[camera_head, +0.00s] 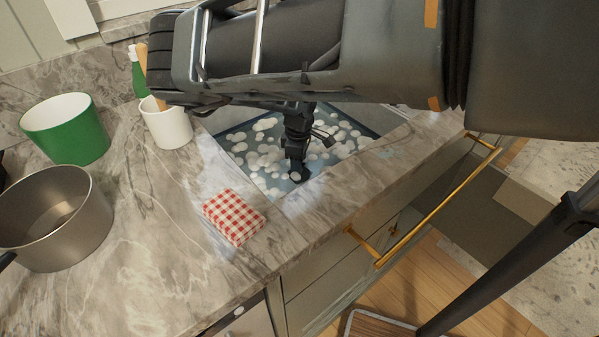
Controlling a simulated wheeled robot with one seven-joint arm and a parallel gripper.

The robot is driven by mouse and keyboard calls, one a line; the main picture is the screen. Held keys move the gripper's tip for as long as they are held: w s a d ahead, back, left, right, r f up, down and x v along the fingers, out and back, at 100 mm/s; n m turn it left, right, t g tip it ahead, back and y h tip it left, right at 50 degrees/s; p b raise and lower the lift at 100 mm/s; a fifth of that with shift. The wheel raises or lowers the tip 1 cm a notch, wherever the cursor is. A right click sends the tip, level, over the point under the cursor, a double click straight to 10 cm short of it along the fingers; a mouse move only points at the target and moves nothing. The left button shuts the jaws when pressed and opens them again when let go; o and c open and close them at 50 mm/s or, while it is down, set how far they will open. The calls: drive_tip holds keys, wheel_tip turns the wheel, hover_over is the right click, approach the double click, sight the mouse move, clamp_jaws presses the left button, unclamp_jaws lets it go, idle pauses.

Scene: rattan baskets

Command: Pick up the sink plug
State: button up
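The sink (376,122) is set into the marble counter and holds bluish water with many white foam patches. My gripper (297,172) points down into the sink, near its front edge. Its tip looks dark and small here, close to the water. I cannot make out the sink plug for certain; it may be under the foam or hidden by my gripper. I cannot tell whether the fingers are apart or closed, or whether they touch anything.
A red-checked cloth or sponge (234,216) lies left of the sink. A white cup (166,124), green bottle (138,78), green pot (66,130) and metal pot (55,218) stand farther left. A brass handle (436,207) juts from the cabinet front.

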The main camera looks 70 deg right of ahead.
drive_tip(key=shift+f, duration=0.6)
drive_tip(key=shift+c, duration=0.5)
clamp_jaws()
drive_tip(key=shift+r, duration=0.1)
